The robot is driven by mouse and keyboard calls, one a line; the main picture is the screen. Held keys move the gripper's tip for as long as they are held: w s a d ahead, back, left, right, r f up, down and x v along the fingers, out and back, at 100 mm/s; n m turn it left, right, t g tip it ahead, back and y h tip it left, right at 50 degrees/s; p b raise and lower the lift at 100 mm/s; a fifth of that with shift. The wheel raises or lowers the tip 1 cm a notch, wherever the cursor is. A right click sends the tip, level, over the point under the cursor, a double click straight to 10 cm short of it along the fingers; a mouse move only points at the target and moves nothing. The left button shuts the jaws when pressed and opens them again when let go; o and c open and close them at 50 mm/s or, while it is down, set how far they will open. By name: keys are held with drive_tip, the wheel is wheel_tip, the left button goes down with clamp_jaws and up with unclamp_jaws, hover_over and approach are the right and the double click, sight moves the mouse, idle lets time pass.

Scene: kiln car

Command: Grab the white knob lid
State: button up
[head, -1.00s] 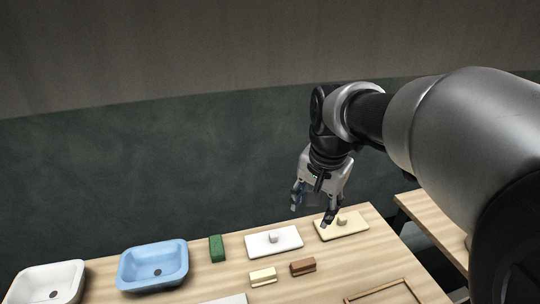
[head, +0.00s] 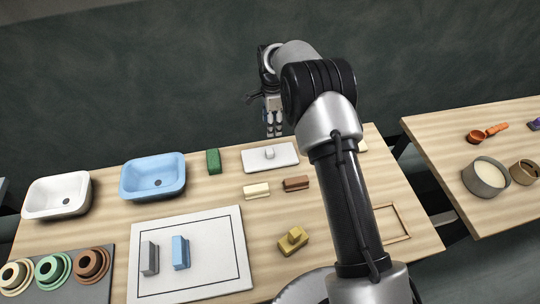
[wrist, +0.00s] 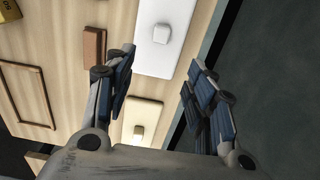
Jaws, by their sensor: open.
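The white knob lid (head: 286,160) is a flat white rectangular plate with a small white knob on top. It lies on the wooden table (head: 215,190), near its far edge. In the wrist view the white lid (wrist: 150,45) is at top centre, ahead of the fingertips. My gripper (head: 273,132) is open and empty, pointing down above the far edge beside the white lid. In the wrist view my gripper (wrist: 160,68) has its fingers wide apart, with no visible contact with the lid.
A cream knob lid (wrist: 142,112) lies beside the white one, mostly behind my arm in the head view. A green block (head: 213,161), cream block (head: 257,191) and brown block (head: 296,184) are near. Blue (head: 153,176) and white basins (head: 57,195) stand left.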

drive_tip(key=b, duration=0.1)
hover_over(270, 151)
drive_tip(key=f, duration=1)
drive_tip(key=shift+w+d, duration=0.2)
drive_tip(key=shift+d, duration=0.1)
drive_tip(key=f, duration=0.3)
drive_tip(key=f+b, duration=0.1)
drive_tip(key=f, duration=0.1)
drive_tip(key=shift+a, duration=0.4)
drive_tip(key=shift+c, duration=0.6)
clamp_jaws()
drive_tip(key=shift+s, duration=0.1)
drive_tip(key=shift+r, duration=0.1)
